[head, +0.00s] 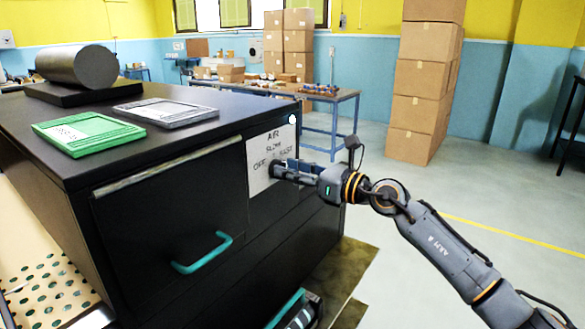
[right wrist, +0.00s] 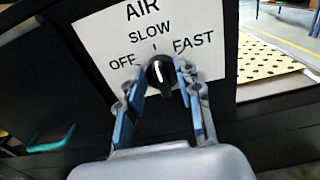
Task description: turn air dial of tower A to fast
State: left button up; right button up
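The air dial (right wrist: 160,75) is a round black knob on a white label (right wrist: 110,40) marked OFF, SLOW and FAST. A light mark on the knob seems to point up towards SLOW, but it is small. My right gripper (right wrist: 161,72) faces the panel with one finger on each side of the knob. The fingers stand apart around it, and I see no clear firm contact. In the head view my right gripper (head: 274,170) is at the label (head: 258,158) on the black cabinet and hides the dial. My left gripper does not show.
The black cabinet (head: 150,215) has a teal drawer handle (head: 202,254). A green frame (head: 75,128), a grey frame (head: 166,111) and a grey roll (head: 78,66) lie on top. Cardboard boxes (head: 425,85) are stacked behind.

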grip_shut()
jog(key=shift+r+m+p, duration=0.15)
jog(key=shift+m+p, duration=0.35)
jog(key=shift+p, duration=0.3)
jog(key=shift+w+d+f+m+p, duration=0.1)
jog(key=shift+m+p, duration=1.7)
jog(key=shift+m, duration=0.05)
jog(key=shift+w+d+f+m+p, duration=0.1)
jog(key=shift+w+f+m+p, duration=0.05)
jog(key=shift+m+p, duration=1.7)
jog(key=shift+w+d+f+m+p, duration=0.1)
jog(key=shift+m+p, duration=1.7)
